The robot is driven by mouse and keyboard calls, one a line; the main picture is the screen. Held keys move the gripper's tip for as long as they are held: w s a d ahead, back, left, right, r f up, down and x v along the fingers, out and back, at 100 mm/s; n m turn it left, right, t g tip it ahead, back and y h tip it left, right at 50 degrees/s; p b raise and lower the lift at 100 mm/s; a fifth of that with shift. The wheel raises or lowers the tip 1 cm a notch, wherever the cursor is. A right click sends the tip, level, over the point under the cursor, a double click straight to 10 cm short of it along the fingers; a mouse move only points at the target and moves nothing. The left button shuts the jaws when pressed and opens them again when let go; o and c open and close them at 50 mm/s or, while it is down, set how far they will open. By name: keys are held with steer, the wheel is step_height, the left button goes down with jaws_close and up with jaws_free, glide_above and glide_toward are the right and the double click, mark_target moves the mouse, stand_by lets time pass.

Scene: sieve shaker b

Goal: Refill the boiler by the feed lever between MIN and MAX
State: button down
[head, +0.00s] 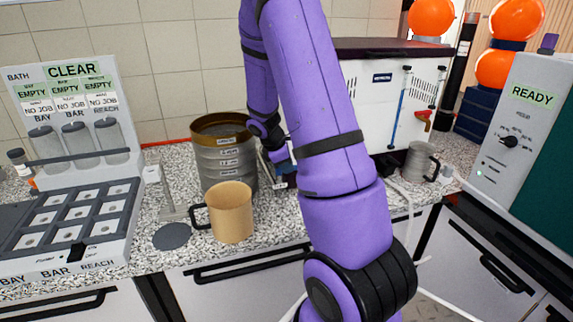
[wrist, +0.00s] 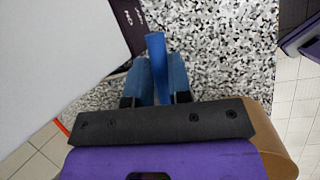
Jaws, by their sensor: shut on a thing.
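A white cabinet (head: 365,105) with a dark red top, which appears to be the boiler, stands at the back of the counter. Its front has a blue upright gauge (head: 399,95) and a red tap (head: 424,115); the gauge marks are too small to read. In the wrist view, my gripper (wrist: 160,62) is shut on a blue bar-like handle (wrist: 155,42), perhaps the feed lever. The handle stands beside a dark panel (wrist: 124,22) with light lettering.
A brass-rimmed sieve stack (head: 222,160) and a tan mug (head: 232,212) stand left of my arm. A grey metal jug (head: 418,163) stands to its right. A tray rack (head: 75,215) is at far left, and a READY panel (head: 510,125) at right.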

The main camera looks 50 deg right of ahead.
steer(key=shift+s+a+m+g+y, duration=0.15)
steer(key=shift+m+g, duration=0.25)
steer(key=shift+m, duration=0.7)
steer(key=shift+s+a+m+g+y, duration=0.1)
steer(key=shift+a+m+g+y, duration=0.25)
steer(key=shift+m, duration=0.75)
steer(key=c, duration=1.1)
jaws_free()
steer(key=shift+o, duration=0.2)
steer(key=v, duration=1.1)
steer(key=shift+w+f, duration=0.1)
